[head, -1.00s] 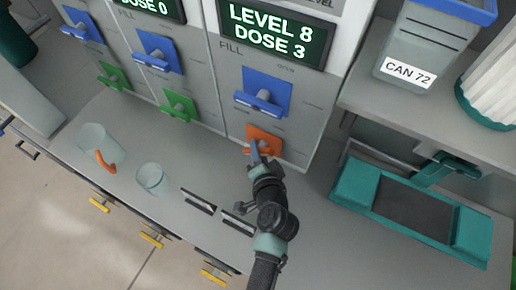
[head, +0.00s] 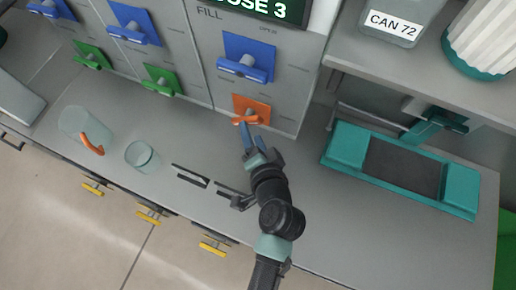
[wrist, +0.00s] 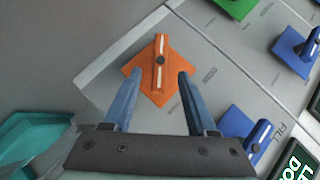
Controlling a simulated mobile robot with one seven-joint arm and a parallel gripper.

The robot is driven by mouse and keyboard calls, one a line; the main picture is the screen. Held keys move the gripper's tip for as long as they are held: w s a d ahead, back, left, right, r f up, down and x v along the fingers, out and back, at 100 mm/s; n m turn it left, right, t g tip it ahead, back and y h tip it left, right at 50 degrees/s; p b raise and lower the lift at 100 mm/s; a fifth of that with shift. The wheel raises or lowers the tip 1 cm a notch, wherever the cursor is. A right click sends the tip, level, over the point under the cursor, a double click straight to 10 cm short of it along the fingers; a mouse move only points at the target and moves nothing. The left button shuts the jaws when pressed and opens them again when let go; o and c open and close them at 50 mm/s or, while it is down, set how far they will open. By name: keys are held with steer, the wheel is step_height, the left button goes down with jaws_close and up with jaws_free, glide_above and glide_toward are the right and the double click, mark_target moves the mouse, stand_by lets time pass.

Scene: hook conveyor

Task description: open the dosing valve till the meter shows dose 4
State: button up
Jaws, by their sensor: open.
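The meter (head: 262,10) is partly cut off at the top of the head view; its lower line reads DOSE 3. Below it are a blue valve handle (head: 245,62) and an orange valve (head: 250,110) on the grey panel. My gripper (head: 247,130) is just in front of the orange valve. In the wrist view, the orange valve's lever (wrist: 161,62) stands out from its diamond plate, beyond and between the tips of my open blue fingers (wrist: 155,90). The fingers are apart from the lever, with nothing between them.
Blue and green valves (head: 162,80) sit on the panels to the left. A glass jug with an orange handle (head: 80,130) and a glass beaker (head: 141,156) stand on the counter.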

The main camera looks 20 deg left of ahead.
steer(key=v, duration=0.6)
steer(key=shift+b, duration=0.3)
stand_by(0.9)
